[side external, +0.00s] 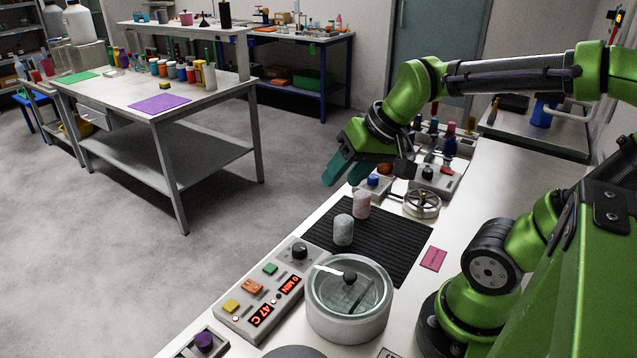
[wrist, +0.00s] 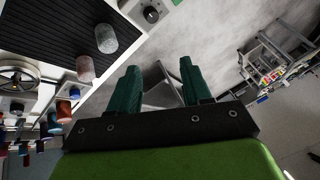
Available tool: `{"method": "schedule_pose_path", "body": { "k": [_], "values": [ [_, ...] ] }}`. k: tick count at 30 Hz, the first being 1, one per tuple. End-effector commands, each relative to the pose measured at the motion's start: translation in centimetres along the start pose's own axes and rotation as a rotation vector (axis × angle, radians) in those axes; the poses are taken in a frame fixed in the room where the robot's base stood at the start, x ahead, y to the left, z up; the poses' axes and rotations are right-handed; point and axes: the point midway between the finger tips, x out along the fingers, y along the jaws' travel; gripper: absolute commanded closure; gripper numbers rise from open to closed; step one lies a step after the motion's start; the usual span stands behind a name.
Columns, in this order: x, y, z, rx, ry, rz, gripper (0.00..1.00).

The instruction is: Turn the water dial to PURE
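My gripper (side external: 346,171) is above the far left edge of the bench in the side view, with its teal fingers pointing down and left. No dial lettered WATER or PURE can be read. Candidates are a blue knob (side external: 373,180) on a small box just below and right of my gripper, a black knob (side external: 427,172) on the grey unit behind it, and a black knob (side external: 299,251) on the panel with red displays. My gripper touches none of them.
A black ribbed mat (side external: 400,249) carries a pinkish cylinder (side external: 361,204) and a pale one (side external: 343,230). A metal handwheel (side external: 421,203) stands beyond the mat. A round glass-lidded vessel (side external: 376,318) is at the front. Several coloured knobs crowd the bench's far end.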

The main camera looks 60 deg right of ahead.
Motion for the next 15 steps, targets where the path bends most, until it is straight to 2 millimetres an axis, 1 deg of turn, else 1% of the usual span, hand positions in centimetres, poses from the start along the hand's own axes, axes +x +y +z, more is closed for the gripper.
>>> {"method": "schedule_pose_path", "body": {
  "k": [1,2,3,5,6,8,9,11,12,14,15],
  "values": [
    [0.7,1.3,-2.2,0.030,-0.023,0.044,0.43],
    [1.0,2.1,-3.5,0.033,-0.034,0.066,0.40],
    [1.4,3.2,-5.1,0.030,-0.053,0.095,0.40],
    [2.0,5.1,-7.6,0.013,-0.082,0.135,0.40],
    [2.4,6.5,-9.1,-0.003,-0.105,0.160,0.40],
    [3.1,8.9,-11.3,-0.038,-0.142,0.194,0.40],
    [3.5,10.6,-12.7,-0.065,-0.170,0.215,0.40],
    [4.1,13.5,-14.6,-0.112,-0.215,0.242,0.40],
    [4.5,15.4,-15.7,-0.150,-0.247,0.256,0.40],
    [5.1,18.4,-17.2,-0.213,-0.299,0.271,0.40],
    [5.4,20.3,-18.1,-0.260,-0.334,0.278,0.40]
  ]
}}
